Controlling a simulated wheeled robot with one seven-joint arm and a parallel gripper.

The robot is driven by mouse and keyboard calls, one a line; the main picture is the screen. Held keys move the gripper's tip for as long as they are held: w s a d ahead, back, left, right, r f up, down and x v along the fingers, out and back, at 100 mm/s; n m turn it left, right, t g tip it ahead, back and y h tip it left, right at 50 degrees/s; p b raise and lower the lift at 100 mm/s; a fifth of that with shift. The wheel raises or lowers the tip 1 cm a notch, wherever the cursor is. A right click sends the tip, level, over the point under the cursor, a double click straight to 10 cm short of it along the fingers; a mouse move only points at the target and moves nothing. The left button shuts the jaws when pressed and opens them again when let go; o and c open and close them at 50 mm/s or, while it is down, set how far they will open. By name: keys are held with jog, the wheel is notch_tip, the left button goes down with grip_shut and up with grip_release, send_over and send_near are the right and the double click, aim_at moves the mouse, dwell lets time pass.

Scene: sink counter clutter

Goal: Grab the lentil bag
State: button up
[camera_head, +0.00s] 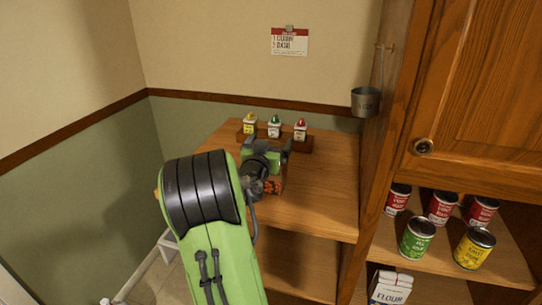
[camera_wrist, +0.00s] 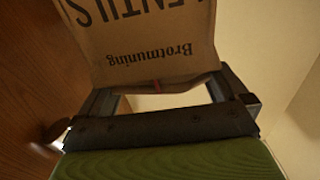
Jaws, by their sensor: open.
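The lentil bag (camera_wrist: 150,45) is a brown paper bag with dark print, upside down in the wrist view. It fills the upper middle, with its near edge by the jaws. My gripper (camera_wrist: 160,92) is open, one finger at each side of the bag's near edge; I cannot tell whether they touch it. In the head view my gripper (camera_head: 268,152) is over the wooden counter, and a small brown and red part of the bag (camera_head: 274,186) shows beneath it. My arm and gripper hide most of the bag there.
Several small bottles with coloured caps (camera_head: 274,127) stand on a wooden rack at the counter's back. A metal cup (camera_head: 366,101) hangs at right by the tall cabinet (camera_head: 480,90). Cans (camera_head: 417,239) and a flour bag (camera_head: 390,289) are on lower shelves. The counter's right side (camera_head: 335,175) is clear.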

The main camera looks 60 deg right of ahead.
jog(key=shift+w+d+f, duration=0.1)
jog(key=shift+w+d, duration=0.05)
jog(key=shift+d, duration=0.25)
jog(key=shift+w+d+f, duration=0.1)
jog(key=shift+d, duration=0.3)
jog(key=shift+s+a+r, duration=0.25)
jog(key=shift+a+r, duration=0.05)
jog(key=shift+a, duration=0.4)
jog(key=shift+c, duration=0.3)
jog(key=shift+a+r, duration=0.1)
jog(key=shift+a, duration=0.05)
jog(key=shift+c, duration=1.1)
jog(key=shift+d+f, duration=0.2)
jog(key=shift+d, duration=0.05)
jog(key=c, duration=1.2)
